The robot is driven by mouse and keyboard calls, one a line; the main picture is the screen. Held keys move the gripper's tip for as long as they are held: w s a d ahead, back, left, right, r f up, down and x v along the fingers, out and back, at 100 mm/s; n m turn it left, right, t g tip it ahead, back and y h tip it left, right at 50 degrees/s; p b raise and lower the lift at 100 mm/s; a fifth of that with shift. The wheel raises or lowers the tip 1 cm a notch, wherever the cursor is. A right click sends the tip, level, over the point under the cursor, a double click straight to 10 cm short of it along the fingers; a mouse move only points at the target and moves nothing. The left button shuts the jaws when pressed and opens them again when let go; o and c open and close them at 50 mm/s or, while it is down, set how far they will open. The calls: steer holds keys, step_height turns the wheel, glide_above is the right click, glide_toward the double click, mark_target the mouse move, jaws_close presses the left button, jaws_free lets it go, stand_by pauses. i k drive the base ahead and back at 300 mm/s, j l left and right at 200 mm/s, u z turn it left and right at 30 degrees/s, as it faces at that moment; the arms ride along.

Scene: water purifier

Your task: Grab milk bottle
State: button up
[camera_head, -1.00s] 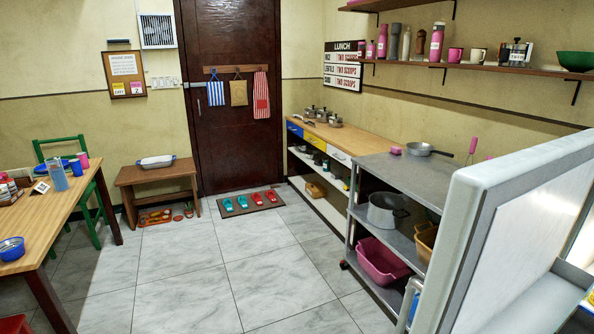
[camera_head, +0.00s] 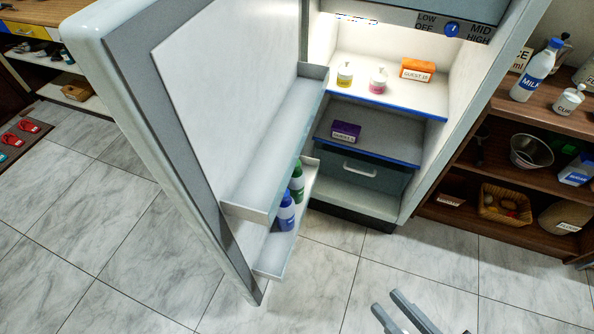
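The milk bottle (camera_head: 535,74) is white with a blue cap and a blue MILK label. It stands upright on top of the brown wooden shelf unit (camera_head: 490,105) at the right, beside the open fridge. My gripper (camera_head: 388,301) shows at the bottom edge, over the floor, with its two grey fingers apart and nothing seen between them. It is well below and to the left of the milk bottle. The rest of my gripper is cut off by the frame.
The fridge door (camera_head: 215,110) stands wide open, with green and blue bottles (camera_head: 286,211) in its lower rack. A small white lidded container (camera_head: 568,102) stands right of the milk bottle. A metal bowl (camera_head: 531,151) and basket (camera_head: 503,204) sit on lower shelves. The tiled floor ahead is clear.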

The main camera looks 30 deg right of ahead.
mark_target(537, 69)
steer(key=i+j+z, duration=0.1)
steer(key=j+z, duration=0.6)
steer(key=j, duration=0.15)
steer(key=j+z, duration=0.35)
steer(key=j, duration=0.15)
steer(key=k+j+z, duration=0.15)
steer(key=j, duration=1.5)
steer(key=z, duration=1.2)
steer(key=i+z, duration=0.15)
steer(key=i, duration=0.45)
steer(key=i+z, duration=0.15)
steer(key=i, duration=0.45)
steer(key=i+j+z, duration=0.15)
steer(key=i, duration=0.45)
